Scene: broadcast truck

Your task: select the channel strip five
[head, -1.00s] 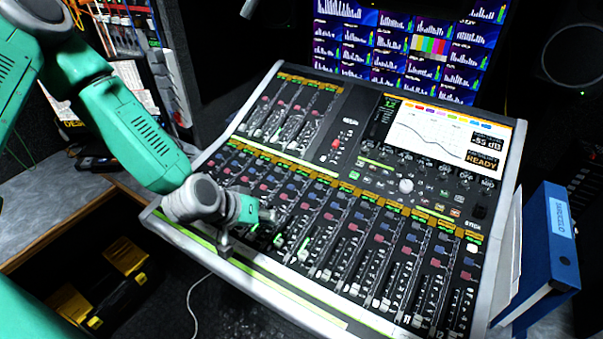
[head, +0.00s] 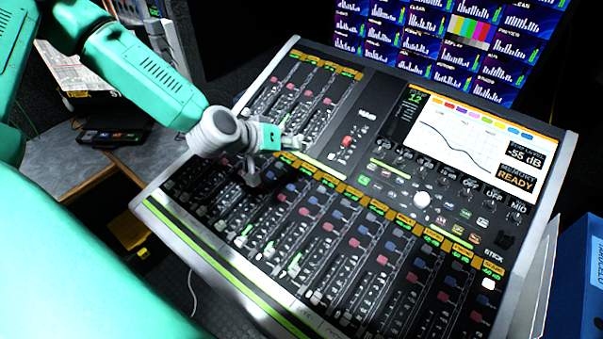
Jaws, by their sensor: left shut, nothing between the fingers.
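The mixing console (head: 563,190) fills the middle of the head view, tilted and angled. Its lower bank of channel strips (head: 345,245) runs diagonally under a row of orange labels, with red and blue buttons and faders. The strip numbers are too small to read, so I cannot tell which is strip five. My left gripper (head: 253,178) is shut and empty, over the left part of this bank. It hides some strips and labels there. I cannot tell whether it touches the console. My right gripper is not in view.
The console screen (head: 455,137) shows a curve and "READY". Monitors (head: 440,45) stand behind. A blue binder (head: 580,270) is beside the console at the right. A dark device (head: 115,125) lies on the grey desk at the left. A yellow-and-black case (head: 130,230) is below it.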

